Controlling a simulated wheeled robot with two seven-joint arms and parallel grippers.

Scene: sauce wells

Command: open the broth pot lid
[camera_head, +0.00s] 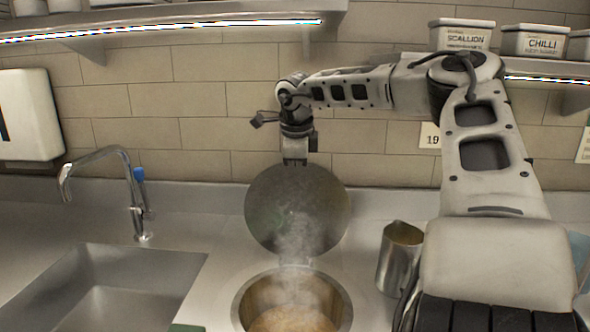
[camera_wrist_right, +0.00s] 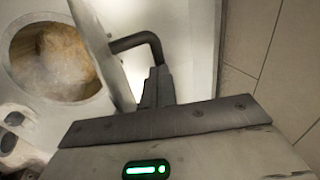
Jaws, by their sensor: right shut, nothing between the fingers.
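The broth pot (camera_head: 243,306) is sunk in the counter, with steaming brown broth (camera_head: 292,320) inside. Its round metal lid (camera_head: 297,205) stands raised, nearly upright, behind the opening. My right gripper (camera_head: 295,160) is at the lid's top edge, on its far side, and the lid hides the fingertips there. In the right wrist view the shut fingers (camera_wrist_right: 156,88) are close to the dark bent lid handle (camera_wrist_right: 143,40); I cannot tell whether they touch it. The lid shows edge-on (camera_wrist_right: 98,45), with the open pot (camera_wrist_right: 18,50) beyond it. My left gripper is not in view.
A metal pitcher (camera_head: 398,258) stands on the counter right of the pot. A sink (camera_head: 105,290) with a faucet (camera_head: 137,195) is at the left. The tiled wall (camera_head: 200,100) is close behind the lid. Shelves with labelled containers (camera_head: 462,36) are above.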

